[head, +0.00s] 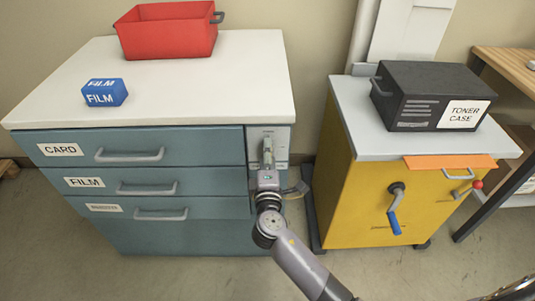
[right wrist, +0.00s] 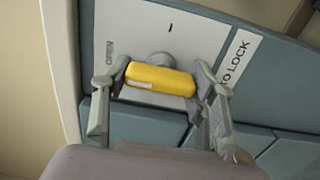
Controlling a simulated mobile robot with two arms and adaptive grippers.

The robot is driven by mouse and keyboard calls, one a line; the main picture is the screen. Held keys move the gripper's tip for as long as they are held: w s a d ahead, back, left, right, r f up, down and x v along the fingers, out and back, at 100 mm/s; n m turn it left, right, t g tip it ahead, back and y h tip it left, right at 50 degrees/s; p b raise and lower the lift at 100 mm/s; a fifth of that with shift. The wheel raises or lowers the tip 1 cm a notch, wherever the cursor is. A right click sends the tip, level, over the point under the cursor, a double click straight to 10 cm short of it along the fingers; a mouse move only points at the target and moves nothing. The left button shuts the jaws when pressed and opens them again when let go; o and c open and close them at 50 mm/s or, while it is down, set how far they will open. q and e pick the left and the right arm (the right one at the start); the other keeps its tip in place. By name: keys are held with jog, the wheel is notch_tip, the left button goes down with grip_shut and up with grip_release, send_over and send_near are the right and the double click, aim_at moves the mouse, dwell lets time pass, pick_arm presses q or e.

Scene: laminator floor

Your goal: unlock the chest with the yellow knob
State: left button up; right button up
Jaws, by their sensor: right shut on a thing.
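The teal chest (head: 190,235) has a pale top and drawers labelled CARD, FILM and a third, unclear label; all look closed. A pale lock plate (head: 283,138) sits at its upper right front. The yellow knob (right wrist: 160,79) shows in the right wrist view as a bar on a grey stem, lying nearly crosswise. The plate there (right wrist: 205,45) has OPEN at the left and a strip ending in "TO LOCK" at the right. My right gripper (head: 267,145) is shut on the knob, fingers at its two ends, and hides it in the head view. My left gripper is not seen.
A red bin (head: 165,35) and a blue FILM box (head: 104,93) stand on the chest. To the right is a yellow cabinet (head: 345,195) with a blue-handled crank (head: 394,220) and a black toner case (head: 425,90) on top. A narrow gap separates cabinet and chest.

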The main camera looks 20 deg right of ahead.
dwell(0.3)
jog(key=o, duration=1.2)
jog(key=shift+c, duration=0.2)
jog(key=v, duration=1.2)
